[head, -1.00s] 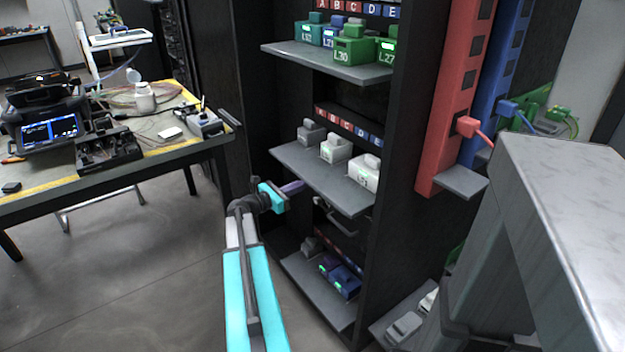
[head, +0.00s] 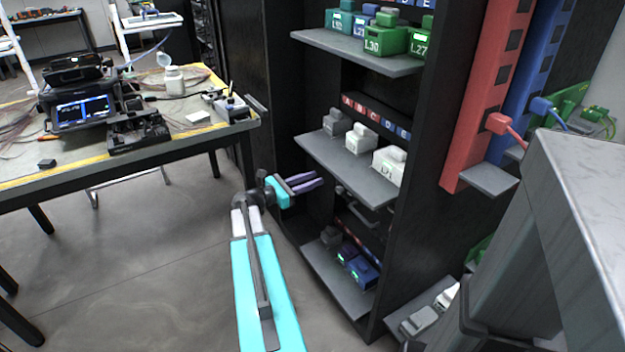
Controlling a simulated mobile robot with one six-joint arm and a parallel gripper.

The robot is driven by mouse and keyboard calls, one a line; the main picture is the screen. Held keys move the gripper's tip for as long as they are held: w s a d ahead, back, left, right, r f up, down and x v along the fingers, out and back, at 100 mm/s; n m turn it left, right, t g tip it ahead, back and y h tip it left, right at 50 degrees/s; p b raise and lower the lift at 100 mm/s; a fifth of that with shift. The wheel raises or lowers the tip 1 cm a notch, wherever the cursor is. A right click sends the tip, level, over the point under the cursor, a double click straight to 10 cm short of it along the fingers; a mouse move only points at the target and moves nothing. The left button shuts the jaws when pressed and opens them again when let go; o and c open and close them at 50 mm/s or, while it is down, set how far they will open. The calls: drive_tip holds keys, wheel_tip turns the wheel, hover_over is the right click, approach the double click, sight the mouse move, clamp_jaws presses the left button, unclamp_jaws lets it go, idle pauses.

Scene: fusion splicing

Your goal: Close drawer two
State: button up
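The cabinet's middle drawer (head: 333,165), which I take as drawer two, is a grey tray pulled out from the black cabinet. It carries several grey and white modules (head: 360,139). A grey handle (head: 357,213) shows beneath its right part. My gripper (head: 318,180), with purple fingers on a cyan mount, is just left of and below the drawer's front edge in the picture. Its two fingers show apart with a narrow gap, and nothing is seen between them. Whether it touches the drawer cannot be told.
An upper tray (head: 345,47) with green and blue modules and a lower tray (head: 325,275) with dark modules also stick out. Red (head: 485,85) and blue (head: 535,60) columns stand right. A workbench (head: 90,165) with splicing equipment stands left. The floor (head: 140,270) between is clear.

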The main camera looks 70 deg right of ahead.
drive_tip(key=w+a+f+m+t+y, duration=0.15)
drive_tip(key=w+a+f, duration=0.25)
drive_tip(key=a+f, duration=0.65)
drive_tip(key=w+a+f+m+t+y, duration=0.1)
drive_tip(key=w+a+f+t+y, duration=0.3)
drive_tip(key=a+f, duration=0.6)
drive_tip(key=w+a+f+m+t+y, duration=0.1)
drive_tip(key=w+a+f, duration=0.4)
drive_tip(key=a+f, duration=0.5)
drive_tip(key=s+a+f+m+y, duration=0.2)
drive_tip(key=s+a+f, duration=0.1)
drive_tip(key=a, duration=1)
drive_tip(key=s+a+f+m+y, duration=0.2)
drive_tip(key=a+f, duration=0.3)
drive_tip(key=a, duration=0.8)
drive_tip(key=s+a+f+m+y, duration=0.2)
drive_tip(key=s+a+f+y, duration=0.1)
drive_tip(key=a, duration=1)
drive_tip(key=shift+s+a+f+m, duration=0.3)
drive_tip(key=shift+s+f, duration=0.3)
drive_tip(key=shift+s, duration=0.35)
drive_tip(key=shift+s+y, duration=0.1)
drive_tip(key=shift+y, duration=0.15)
